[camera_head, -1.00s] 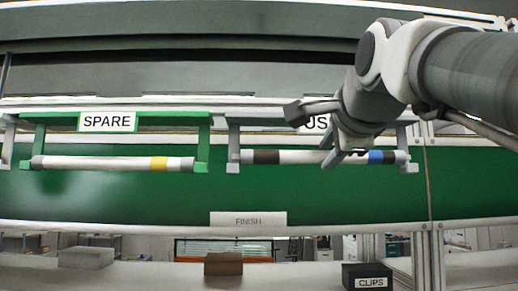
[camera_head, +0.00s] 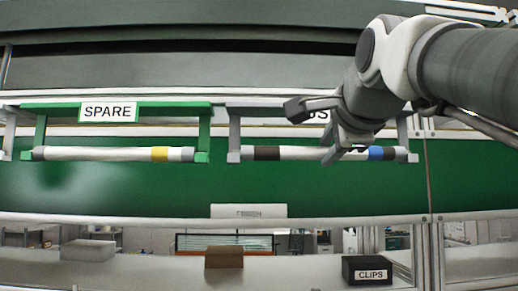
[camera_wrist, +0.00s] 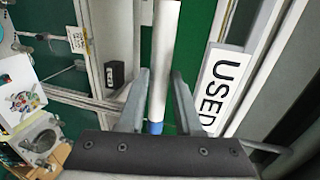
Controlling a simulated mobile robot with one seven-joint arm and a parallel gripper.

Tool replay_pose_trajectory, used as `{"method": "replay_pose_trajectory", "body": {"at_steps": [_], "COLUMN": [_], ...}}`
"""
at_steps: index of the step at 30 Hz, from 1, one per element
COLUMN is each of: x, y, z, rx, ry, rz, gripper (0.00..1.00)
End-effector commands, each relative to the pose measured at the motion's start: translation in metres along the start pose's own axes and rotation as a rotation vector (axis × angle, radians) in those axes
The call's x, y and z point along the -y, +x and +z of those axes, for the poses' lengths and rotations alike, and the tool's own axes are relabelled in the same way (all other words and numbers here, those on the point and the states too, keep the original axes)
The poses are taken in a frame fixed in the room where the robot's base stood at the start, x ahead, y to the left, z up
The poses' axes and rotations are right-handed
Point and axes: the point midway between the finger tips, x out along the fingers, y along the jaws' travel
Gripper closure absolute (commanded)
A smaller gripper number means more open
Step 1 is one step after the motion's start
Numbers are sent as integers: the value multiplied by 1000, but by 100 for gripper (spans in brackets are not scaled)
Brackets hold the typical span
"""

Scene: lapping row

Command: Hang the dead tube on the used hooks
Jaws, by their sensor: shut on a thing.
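The dead tube (camera_head: 295,153) is white with dark bands near its ends and a blue band right of centre. It lies level, its ends at the lower tips of the grey used hooks (camera_head: 233,143); whether it bears on them I cannot tell. My gripper (camera_head: 338,153) is shut on it right of the middle, just left of the blue band. The wrist view shows the tube (camera_wrist: 164,60) between my fingers (camera_wrist: 160,90). The USED sign (camera_head: 319,116) is partly hidden behind my gripper and reads fully in the wrist view (camera_wrist: 224,88).
Left of it, a white tube with a yellow band (camera_head: 110,154) hangs on the green SPARE rack (camera_head: 160,107). Below are a FINISH plate (camera_head: 248,211), a brown block (camera_head: 224,257) and a black CLIPS box (camera_head: 367,270) on a shelf.

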Motion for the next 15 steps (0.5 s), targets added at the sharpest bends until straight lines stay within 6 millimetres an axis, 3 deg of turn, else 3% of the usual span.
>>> {"method": "replay_pose_trajectory", "body": {"at_steps": [14,15], "x": [-2,-2], "y": [0,0], "z": [0,0], "rx": [0,0], "ry": [0,0], "rz": [-1,-1], "gripper": [100,60]}}
